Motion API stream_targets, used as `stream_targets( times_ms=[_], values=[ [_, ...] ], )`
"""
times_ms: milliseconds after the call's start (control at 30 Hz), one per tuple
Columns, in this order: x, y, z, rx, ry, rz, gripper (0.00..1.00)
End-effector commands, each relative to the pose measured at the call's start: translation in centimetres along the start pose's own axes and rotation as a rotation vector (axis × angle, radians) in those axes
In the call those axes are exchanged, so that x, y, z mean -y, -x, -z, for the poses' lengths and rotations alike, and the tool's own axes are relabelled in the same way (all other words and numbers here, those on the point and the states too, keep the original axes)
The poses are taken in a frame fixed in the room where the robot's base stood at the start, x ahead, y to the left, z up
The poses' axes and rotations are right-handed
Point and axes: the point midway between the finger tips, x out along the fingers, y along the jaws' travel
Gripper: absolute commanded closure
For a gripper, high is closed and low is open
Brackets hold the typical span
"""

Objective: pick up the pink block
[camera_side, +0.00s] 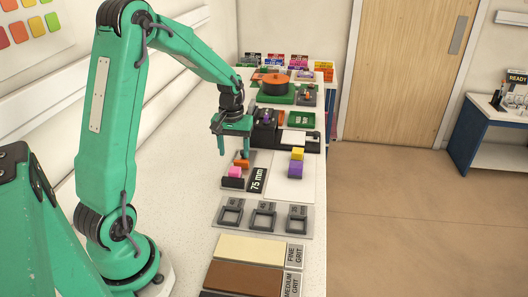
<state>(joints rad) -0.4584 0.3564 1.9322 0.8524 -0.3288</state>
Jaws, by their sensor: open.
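The pink block (235,172) is small and sits on or against a dark holder (232,183) on the bench, left of the "75 mm" label. An orange block (241,163) is just behind it, partly hidden by my gripper. My gripper (232,153) is green, points down and is open. In this view its fingers appear just above and behind the pink block, with nothing clearly held between them. The exact gap to the pink block cannot be told from this one view.
A yellow block (297,153) sits on a purple block (295,168) at the right, on a white plate (283,190). A grey plate with square frames (263,217) and grit slabs (250,249) lie in front.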

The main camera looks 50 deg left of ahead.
Motion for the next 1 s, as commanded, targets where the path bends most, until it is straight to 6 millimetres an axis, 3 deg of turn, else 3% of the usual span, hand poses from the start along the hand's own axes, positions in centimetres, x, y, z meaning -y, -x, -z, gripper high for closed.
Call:
stream_targets(
  times_ms=[300, 667, 1000],
  values=[
    [0.0, -2.2, -0.1, 0.002, -0.001, 0.001, 0.43],
    [0.0, -3.1, -0.2, 0.003, -0.002, 0.001, 0.43],
    [0.1, -6.7, -0.7, 0.004, -0.002, 0.001, 0.43]
  ],
)
